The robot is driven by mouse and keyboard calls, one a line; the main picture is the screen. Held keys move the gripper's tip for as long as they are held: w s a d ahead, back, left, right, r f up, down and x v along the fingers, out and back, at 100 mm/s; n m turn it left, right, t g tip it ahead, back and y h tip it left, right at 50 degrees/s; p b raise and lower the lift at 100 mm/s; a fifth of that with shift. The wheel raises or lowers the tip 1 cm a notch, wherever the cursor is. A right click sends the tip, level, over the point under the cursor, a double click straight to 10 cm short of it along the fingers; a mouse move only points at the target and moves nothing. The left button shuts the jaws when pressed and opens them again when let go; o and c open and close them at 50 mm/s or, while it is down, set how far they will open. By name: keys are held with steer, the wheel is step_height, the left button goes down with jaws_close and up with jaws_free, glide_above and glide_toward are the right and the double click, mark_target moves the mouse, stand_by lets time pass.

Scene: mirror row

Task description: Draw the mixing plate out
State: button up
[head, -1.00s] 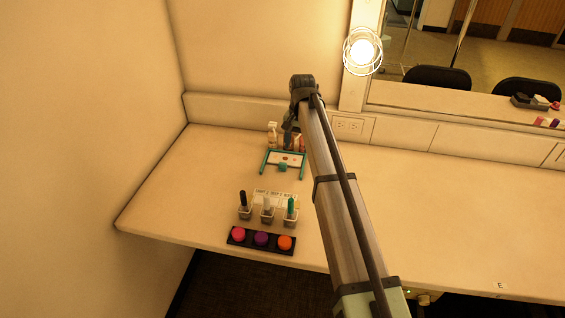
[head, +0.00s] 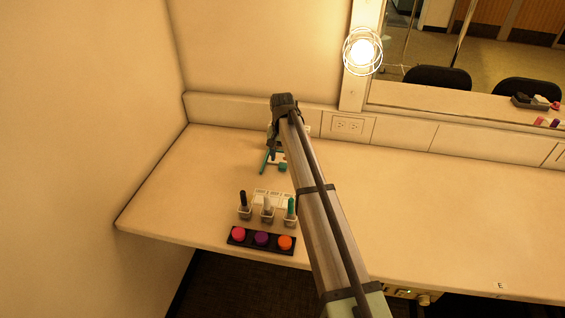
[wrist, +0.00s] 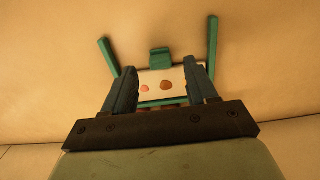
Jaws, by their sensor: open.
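The mixing plate (wrist: 175,76) is a white plate with reddish and brown spots and a teal tab (wrist: 160,57) at its edge. It lies between two teal rails (wrist: 213,43) on the counter. My gripper (wrist: 162,72) is open in the wrist view, its blue-grey fingers apart on either side over the plate, the tab beyond their tips. I cannot tell whether they touch the plate. In the head view my arm hides much of the plate; a teal rail (head: 265,162) and the tab (head: 282,168) show below my gripper.
In front of the plate stand several holders, one with a green-topped item (head: 291,206), beside a white card (head: 262,195). A black tray (head: 250,245) with pink, purple and orange discs lies at the front edge. A wall is at left; the counter right of my arm is clear.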

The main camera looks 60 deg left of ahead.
mark_target(282, 164)
steer(key=shift+f, duration=1.7)
jaws_close()
